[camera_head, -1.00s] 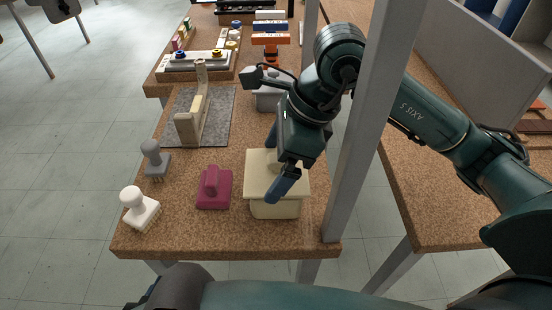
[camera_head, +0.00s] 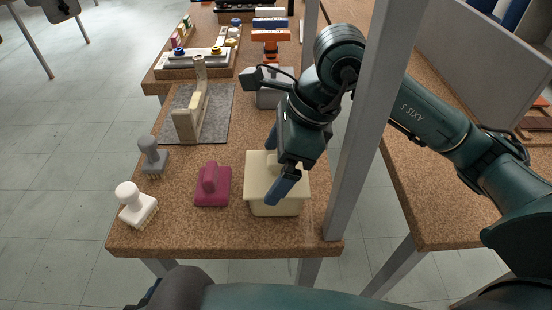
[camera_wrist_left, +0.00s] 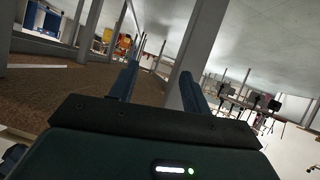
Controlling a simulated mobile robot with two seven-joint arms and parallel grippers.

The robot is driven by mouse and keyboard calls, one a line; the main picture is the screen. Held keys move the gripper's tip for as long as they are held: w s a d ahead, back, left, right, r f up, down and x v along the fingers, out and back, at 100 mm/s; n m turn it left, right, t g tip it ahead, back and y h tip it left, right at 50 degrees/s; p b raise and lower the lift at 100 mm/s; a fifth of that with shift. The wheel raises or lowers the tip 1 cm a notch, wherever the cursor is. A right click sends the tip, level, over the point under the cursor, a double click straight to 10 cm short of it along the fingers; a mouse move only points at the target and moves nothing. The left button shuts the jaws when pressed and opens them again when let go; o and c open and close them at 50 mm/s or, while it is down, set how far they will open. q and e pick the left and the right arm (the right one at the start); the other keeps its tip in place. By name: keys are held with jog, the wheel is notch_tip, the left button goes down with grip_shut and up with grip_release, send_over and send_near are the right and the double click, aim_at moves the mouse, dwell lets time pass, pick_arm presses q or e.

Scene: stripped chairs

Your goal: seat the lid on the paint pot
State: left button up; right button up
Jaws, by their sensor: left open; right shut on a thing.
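The cream paint pot (camera_head: 276,208) stands near the front right of the cork-topped table in the head view. Its flat, square cream lid (camera_head: 256,186) lies over the pot's mouth and overhangs its sides. My right gripper (camera_head: 277,163) comes down from above, with its blue fingers on either side of the lid's middle, shut on the lid. The fingers and wrist hide the lid's grip. I cannot tell whether the lid is fully down on the rim. My left gripper (camera_wrist_left: 158,69) shows in the left wrist view, open and empty, away from the pot.
A maroon block with a handle (camera_head: 212,186) sits left of the pot. A white brush (camera_head: 136,205) and a grey brush (camera_head: 153,155) stand at the left edge. A grey pot (camera_head: 270,96) is behind my right gripper. A grey post (camera_head: 360,125) rises close to the right.

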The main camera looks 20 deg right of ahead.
jog(key=shift+f, duration=0.15)
jog(key=o, duration=0.6)
jog(key=shift+o, duration=0.2)
